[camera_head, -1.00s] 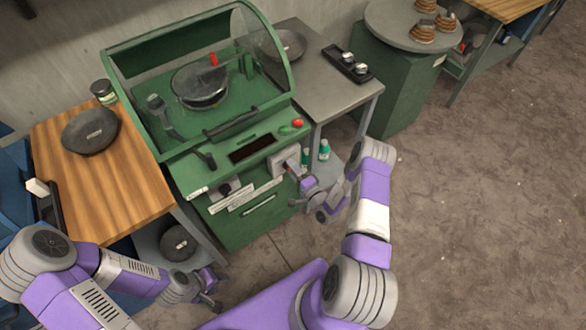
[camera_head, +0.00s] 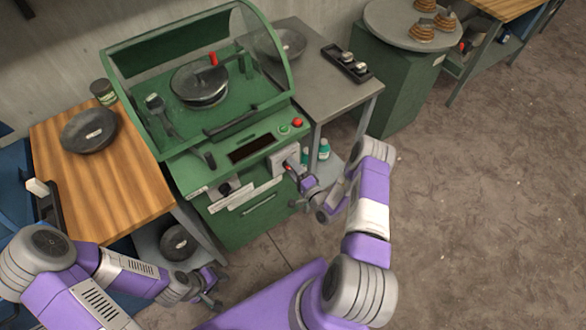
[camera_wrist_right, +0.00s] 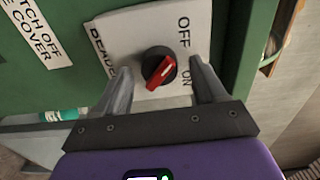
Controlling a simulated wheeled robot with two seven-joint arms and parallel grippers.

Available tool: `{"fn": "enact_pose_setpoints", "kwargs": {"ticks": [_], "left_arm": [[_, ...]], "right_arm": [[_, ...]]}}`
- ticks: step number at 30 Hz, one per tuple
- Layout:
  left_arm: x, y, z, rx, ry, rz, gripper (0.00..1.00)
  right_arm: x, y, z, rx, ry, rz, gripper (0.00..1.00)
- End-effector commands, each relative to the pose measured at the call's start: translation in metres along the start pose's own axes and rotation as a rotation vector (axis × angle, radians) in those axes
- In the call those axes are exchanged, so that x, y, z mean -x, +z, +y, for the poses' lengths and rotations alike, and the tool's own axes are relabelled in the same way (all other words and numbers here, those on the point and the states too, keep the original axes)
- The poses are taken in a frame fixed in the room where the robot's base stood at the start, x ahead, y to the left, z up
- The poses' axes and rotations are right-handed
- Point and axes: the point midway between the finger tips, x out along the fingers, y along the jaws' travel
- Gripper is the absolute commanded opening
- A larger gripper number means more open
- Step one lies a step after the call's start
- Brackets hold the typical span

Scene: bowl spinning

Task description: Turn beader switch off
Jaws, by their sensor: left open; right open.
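The beader switch (camera_wrist_right: 159,68) is a round black knob with a red pointer bar on a white plate (camera_wrist_right: 115,30), seen in the right wrist view. The plate is marked OFF and ON, with a partly covered word at its left. The pointer lies slanted, from lower left to upper right in that view. My right gripper (camera_wrist_right: 161,76) is open, with one finger on each side of the knob; contact is unclear. In the head view, my right gripper (camera_head: 291,170) is at the front of the green machine (camera_head: 190,165). My left gripper (camera_head: 212,291) is open, low at the lower left, away from the switch.
A wooden table (camera_head: 115,190) with a dark disc stands left of the machine. A grey table (camera_head: 325,95) with a small black tray stands right. The machine's clear cover (camera_head: 262,45) is over a bowl. Open floor (camera_head: 470,220) lies to the right.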

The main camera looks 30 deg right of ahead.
Motion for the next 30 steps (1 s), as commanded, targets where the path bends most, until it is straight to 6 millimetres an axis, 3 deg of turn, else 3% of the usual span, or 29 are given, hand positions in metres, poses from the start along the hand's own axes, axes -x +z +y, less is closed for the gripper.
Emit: {"fn": "enact_pose_setpoints", "kwargs": {"ticks": [13, 30], "left_arm": [[0.008, 0.000, 0.003, 0.000, 0.000, 0.000, 0.43], [0.008, 0.000, 0.003, 0.000, 0.000, 0.000, 0.43]], "right_arm": [[0.066, -0.001, 0.000, 0.000, 0.004, 0.002, 0.70], [0.073, 0.000, 0.000, 0.000, 0.002, 0.001, 0.70]]}}
